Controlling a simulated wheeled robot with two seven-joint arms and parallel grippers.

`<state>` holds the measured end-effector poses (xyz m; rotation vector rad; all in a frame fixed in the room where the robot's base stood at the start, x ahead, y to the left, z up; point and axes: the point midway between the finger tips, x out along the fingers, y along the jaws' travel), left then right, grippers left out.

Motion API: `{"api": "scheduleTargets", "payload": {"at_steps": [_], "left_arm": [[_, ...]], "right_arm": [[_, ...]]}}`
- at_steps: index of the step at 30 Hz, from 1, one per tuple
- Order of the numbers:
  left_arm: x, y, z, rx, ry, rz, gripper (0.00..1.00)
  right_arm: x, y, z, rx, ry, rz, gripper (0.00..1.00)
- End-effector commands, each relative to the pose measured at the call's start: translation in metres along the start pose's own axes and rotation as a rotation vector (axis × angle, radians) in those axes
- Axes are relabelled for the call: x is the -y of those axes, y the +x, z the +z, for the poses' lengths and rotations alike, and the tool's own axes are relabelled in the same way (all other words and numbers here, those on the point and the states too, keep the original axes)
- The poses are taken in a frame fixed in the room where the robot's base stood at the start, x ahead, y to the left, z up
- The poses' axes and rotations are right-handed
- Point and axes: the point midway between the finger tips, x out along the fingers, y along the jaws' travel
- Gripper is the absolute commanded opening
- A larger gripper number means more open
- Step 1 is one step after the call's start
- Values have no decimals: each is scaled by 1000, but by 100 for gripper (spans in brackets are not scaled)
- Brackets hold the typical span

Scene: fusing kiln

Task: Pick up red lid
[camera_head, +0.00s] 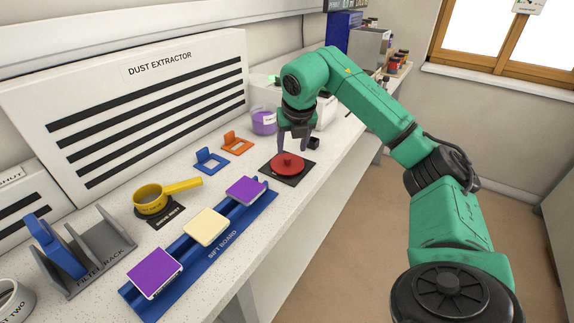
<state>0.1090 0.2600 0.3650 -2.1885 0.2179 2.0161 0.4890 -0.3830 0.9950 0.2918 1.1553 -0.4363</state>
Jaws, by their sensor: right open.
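The red lid (287,165) is a round disc with a raised knob, lying on a dark square mat (272,174) near the bench's front edge. My right gripper (293,147) is open and points down just above and behind the lid. Its fingers appear close to the knob; I cannot tell whether they touch it. A purple jar (264,122) with a white label stands behind, left of the gripper. My left gripper is not in view.
An orange bracket (237,144) and a blue bracket (210,161) lie left of the lid. The blue sift board (225,235) with several tiles and the yellow sieve (152,198) stand further left. The dust extractor (130,105) backs the bench.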

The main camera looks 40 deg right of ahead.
Motion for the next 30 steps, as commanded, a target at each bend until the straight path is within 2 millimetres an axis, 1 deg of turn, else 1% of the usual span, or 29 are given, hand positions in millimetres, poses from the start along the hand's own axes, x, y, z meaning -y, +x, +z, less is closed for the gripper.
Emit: {"api": "scheduleTargets", "payload": {"at_steps": [5, 6, 9, 15, 16, 17, 18, 20, 21, 30], "left_arm": [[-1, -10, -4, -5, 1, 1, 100], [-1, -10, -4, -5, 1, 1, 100], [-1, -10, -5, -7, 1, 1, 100], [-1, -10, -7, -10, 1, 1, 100], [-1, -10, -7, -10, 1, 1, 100], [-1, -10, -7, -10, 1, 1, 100], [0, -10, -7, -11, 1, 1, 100], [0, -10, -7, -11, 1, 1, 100], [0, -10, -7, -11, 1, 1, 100], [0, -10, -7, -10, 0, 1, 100]], "right_arm": [[-5, 28, 4, -4, -2, 0, 60], [-6, 37, 4, -4, -2, 0, 60], [-6, 50, 3, -2, -2, 0, 60], [-6, 53, 4, 1, -3, 2, 60], [-6, 53, 4, 1, -3, 2, 52], [-6, 53, 4, 1, -3, 2, 41], [-6, 53, 4, 1, -3, 2, 25], [-6, 53, 4, 1, -3, 2, 2], [-6, 53, 4, 1, -3, 2, 0], [-6, 51, 4, 1, -2, 2, 0]]}}
